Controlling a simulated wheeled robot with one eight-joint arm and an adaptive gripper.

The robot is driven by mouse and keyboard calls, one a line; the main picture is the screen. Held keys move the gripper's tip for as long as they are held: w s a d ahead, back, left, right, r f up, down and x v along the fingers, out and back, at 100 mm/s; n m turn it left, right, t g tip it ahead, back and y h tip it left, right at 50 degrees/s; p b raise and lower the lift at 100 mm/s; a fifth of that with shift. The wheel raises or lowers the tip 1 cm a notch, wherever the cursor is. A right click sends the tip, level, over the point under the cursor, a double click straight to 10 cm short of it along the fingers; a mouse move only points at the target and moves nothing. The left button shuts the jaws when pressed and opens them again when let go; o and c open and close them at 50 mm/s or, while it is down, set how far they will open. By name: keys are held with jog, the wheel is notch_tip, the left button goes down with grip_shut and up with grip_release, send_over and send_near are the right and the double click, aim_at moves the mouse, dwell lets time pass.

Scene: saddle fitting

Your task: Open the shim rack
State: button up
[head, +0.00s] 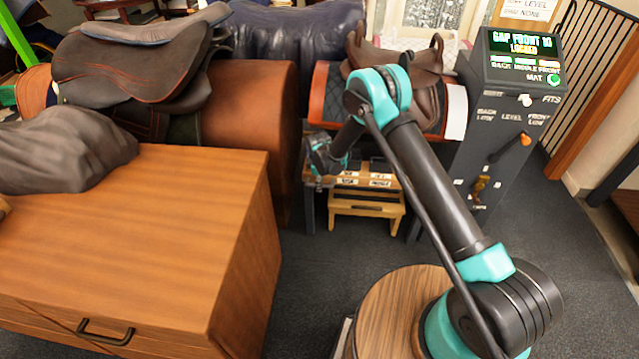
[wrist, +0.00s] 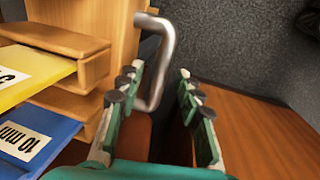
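The shim rack (head: 375,180) is a light wooden unit with labelled fronts, low under the saddle stand in the head view. In the wrist view its wooden side and slots (wrist: 85,45) fill the left. A bent metal handle (wrist: 166,45) stands out from its wooden edge. My gripper (wrist: 160,76) is open, with its two green fingers apart. The lower part of the handle shows between the fingers, nearer the left one; I cannot tell whether they touch. In the head view my gripper (head: 322,158) is at the rack's left end and partly hides it.
A yellow shim (wrist: 30,75) and a blue shim marked 10 mm (wrist: 35,135) sit in the rack. A wooden step (head: 365,208) stands below it. A wooden chest (head: 130,230) stands at left. A grey console (head: 505,110) reading LOCKED stands right. Carpet between is clear.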

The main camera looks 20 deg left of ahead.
jog(key=shift+f, duration=0.1)
jog(key=shift+c, duration=0.6)
grip_shut()
